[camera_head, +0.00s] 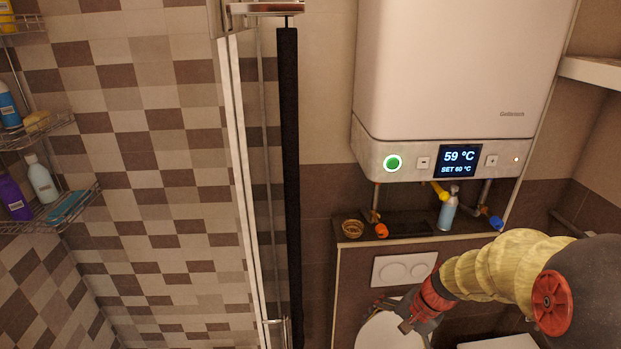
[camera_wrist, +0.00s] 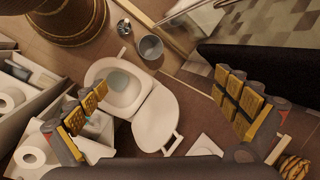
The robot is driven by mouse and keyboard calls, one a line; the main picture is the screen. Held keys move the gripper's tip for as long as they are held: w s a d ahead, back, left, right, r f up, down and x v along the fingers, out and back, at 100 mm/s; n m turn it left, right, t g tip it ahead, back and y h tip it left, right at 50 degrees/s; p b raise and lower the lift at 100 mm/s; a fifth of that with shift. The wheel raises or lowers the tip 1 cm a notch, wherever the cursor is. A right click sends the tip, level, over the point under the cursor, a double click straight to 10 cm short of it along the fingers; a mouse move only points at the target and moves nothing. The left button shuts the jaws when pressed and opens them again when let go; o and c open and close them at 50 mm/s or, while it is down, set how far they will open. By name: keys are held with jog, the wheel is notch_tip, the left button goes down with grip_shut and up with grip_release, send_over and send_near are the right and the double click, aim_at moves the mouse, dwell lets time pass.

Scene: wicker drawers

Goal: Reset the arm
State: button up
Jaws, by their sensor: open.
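My gripper (camera_head: 406,326) is at the end of my arm at the lower right of the head view, in front of the toilet and below the flush plate. In the wrist view my gripper (camera_wrist: 160,112) is open and empty, its two yellow-padded fingers spread wide apart. The toilet (camera_wrist: 158,118) shows between the fingers, further below, with bowl and seat visible. In the head view only part of the white toilet (camera_head: 380,335) shows, partly hidden by my gripper.
A boiler (camera_head: 450,70) hangs above a dark ledge (camera_head: 410,222) holding a bottle (camera_head: 447,212) and a small bowl (camera_head: 352,229). A shower frame (camera_head: 288,180) stands left of my gripper. In the wrist view a bucket (camera_wrist: 151,47) stands near the toilet and paper rolls (camera_wrist: 30,157) lie at left.

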jog(key=s+r+n+t+h+b, duration=0.2)
jog(key=s+r+n+b, duration=0.2)
jog(key=s, duration=0.6)
jog(key=s+r+n+t+h+b, duration=0.2)
jog(key=s+r+n+b, duration=0.3)
jog(key=s, duration=0.4)
jog(key=shift+s+a+r+b, duration=0.35)
jog(key=shift+a+b, duration=0.1)
jog(key=shift+b, duration=0.45)
jog(key=shift+d, duration=0.1)
